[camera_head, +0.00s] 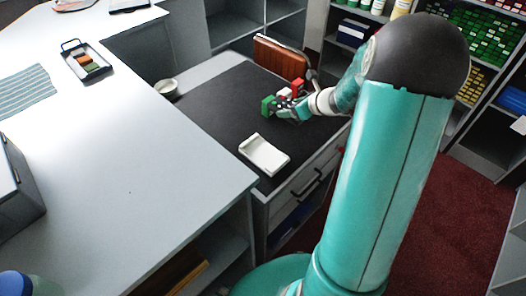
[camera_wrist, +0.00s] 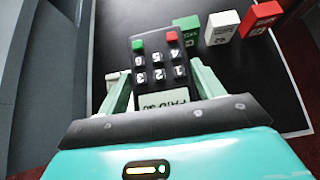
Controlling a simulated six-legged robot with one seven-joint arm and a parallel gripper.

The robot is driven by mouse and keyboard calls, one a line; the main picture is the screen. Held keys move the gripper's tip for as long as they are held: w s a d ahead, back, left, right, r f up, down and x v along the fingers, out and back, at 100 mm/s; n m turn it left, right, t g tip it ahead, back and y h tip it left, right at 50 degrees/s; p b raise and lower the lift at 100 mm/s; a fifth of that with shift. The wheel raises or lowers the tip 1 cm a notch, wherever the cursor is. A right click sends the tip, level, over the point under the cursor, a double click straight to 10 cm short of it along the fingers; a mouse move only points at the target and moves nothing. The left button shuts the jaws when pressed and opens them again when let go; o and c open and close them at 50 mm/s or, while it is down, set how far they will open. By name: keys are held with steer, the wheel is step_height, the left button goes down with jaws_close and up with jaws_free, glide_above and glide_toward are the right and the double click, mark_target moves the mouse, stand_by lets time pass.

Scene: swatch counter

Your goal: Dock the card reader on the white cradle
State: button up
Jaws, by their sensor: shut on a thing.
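The card reader (camera_wrist: 160,75) is dark with a keypad, a green and a red key and a small display. My gripper (camera_wrist: 160,82) is shut on it, with one finger on each side, in the wrist view. In the head view my gripper (camera_head: 290,107) is over the black mat, and the reader is small and mostly hidden there. The white cradle (camera_head: 264,155) lies on the mat nearer the camera, empty, with a raised lip at its left end. The reader is apart from the cradle. The cradle cannot be made out clearly in the wrist view.
Green (camera_wrist: 187,30), white (camera_wrist: 222,27) and red (camera_wrist: 260,18) blocks stand close beside the reader. A small bowl (camera_head: 166,88) is at the mat's left edge. A brown chair back (camera_head: 280,62) stands behind. The mat around the cradle is clear.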

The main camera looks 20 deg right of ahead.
steer(key=s+a+f, duration=0.1)
steer(key=a+f, duration=0.1)
steer(key=a, duration=0.1)
steer(key=s+a+f, duration=0.2)
steer(key=a+f, duration=0.1)
steer(key=s+a+f, duration=0.1)
steer(key=a+f, duration=0.2)
steer(key=shift+s+a, duration=0.25)
steer(key=shift+a, duration=0.1)
steer(key=shift+a+f, duration=0.2)
steer(key=shift+f, duration=0.75)
steer(key=shift+a+f, duration=0.15)
steer(key=shift+f, duration=0.8)
steer(key=shift+f, duration=0.1)
steer(key=o, duration=1.3)
steer(key=shift+f, duration=0.1)
